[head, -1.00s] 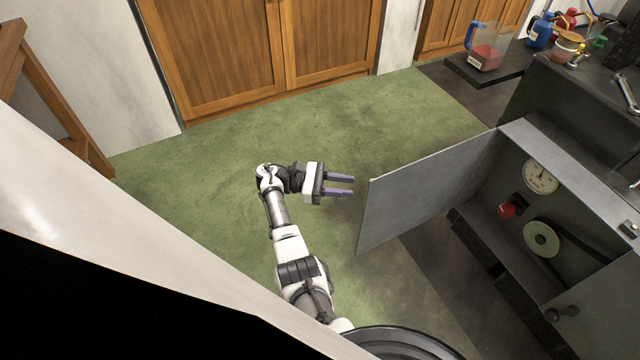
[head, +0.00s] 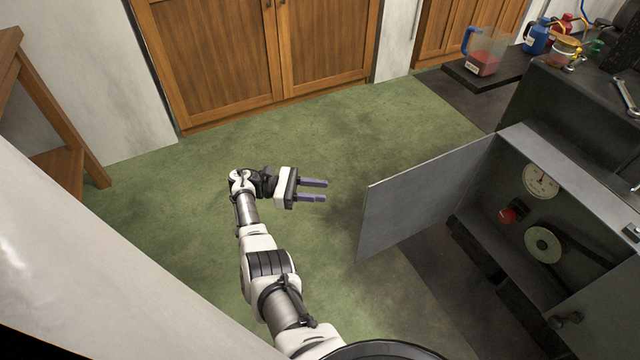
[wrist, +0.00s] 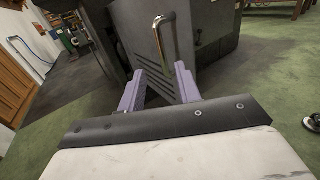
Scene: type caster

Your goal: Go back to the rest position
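My gripper (head: 314,191) hangs over the green floor, left of the open grey cabinet door (head: 425,197) in the head view. Its two purple fingers are parallel with a gap between them, and nothing is between them. In the wrist view my gripper (wrist: 159,85) also shows its fingers spread apart, with a dark grey panel with slots and a shiny metal handle (wrist: 165,45) beyond them. My arm reaches up from the bottom of the head view.
A jug (head: 485,52) stands on a dark shelf. A wooden stand (head: 55,120) is at left. Green floor (head: 200,170) is clear around my gripper.

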